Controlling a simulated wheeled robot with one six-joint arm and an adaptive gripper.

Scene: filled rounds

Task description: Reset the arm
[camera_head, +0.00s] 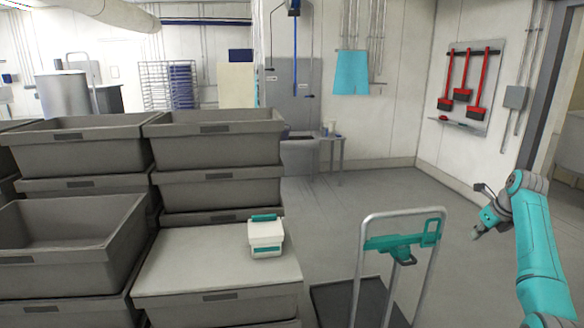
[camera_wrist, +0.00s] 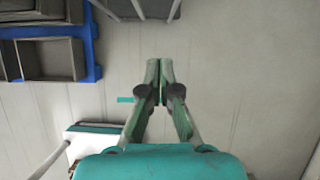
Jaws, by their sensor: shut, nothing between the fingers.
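My arm, teal and grey, is at the right edge of the head view, bent with its end pointing left. My gripper (camera_head: 476,233) is in the air over open floor, to the right of a hand truck, and looks small there. In the wrist view my gripper (camera_wrist: 160,76) points up the picture, its two fingers together with nothing between them. No object touches it.
Stacked grey crates (camera_head: 215,143) fill the left. A white box with a teal handle (camera_head: 266,238) stands on a closed lid (camera_head: 190,275). A hand truck (camera_head: 363,270) stands between them and my arm. Red-handled brushes (camera_head: 463,90) hang on the back wall.

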